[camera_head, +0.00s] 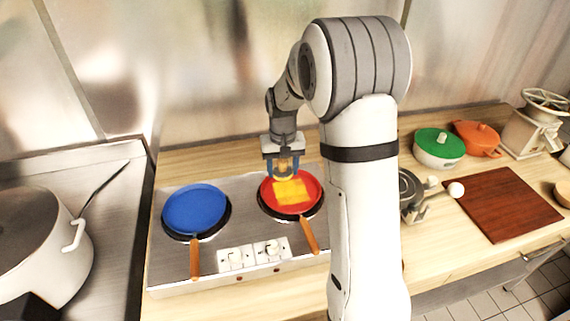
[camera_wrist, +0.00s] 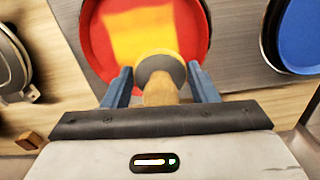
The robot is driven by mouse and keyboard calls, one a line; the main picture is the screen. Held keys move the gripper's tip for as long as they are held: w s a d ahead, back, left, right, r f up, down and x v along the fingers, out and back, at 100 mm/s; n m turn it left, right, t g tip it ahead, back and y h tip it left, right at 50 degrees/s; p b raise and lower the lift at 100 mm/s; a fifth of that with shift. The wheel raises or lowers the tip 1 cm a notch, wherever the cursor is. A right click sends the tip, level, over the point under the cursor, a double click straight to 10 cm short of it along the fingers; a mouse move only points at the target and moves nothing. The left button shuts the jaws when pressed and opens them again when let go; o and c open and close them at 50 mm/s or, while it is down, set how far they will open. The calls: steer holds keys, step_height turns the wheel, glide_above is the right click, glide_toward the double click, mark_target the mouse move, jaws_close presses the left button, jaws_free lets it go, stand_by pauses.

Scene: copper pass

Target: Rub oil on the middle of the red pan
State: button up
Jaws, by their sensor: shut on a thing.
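The red pan (camera_head: 313,184) sits on the right burner of the steel stove, its wooden handle pointing to the front. A yellow patch (camera_head: 291,192) covers much of its middle; it also shows in the wrist view (camera_wrist: 145,32). My gripper (camera_head: 283,167) is over the back part of the red pan. The head overlaps the pan's near edge in the wrist view. I cannot tell whether it touches the pan.
A blue pan (camera_head: 195,208) sits on the left burner. White knobs (camera_head: 252,254) line the stove front. A large white pot (camera_head: 45,255) stands far left. A green-lidded pot (camera_head: 439,145), an orange pot (camera_head: 477,138) and a brown board (camera_head: 500,204) lie right of my arm.

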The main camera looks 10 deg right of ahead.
steer(key=shift+r+p, duration=0.45)
steer(key=shift+r, duration=0.6)
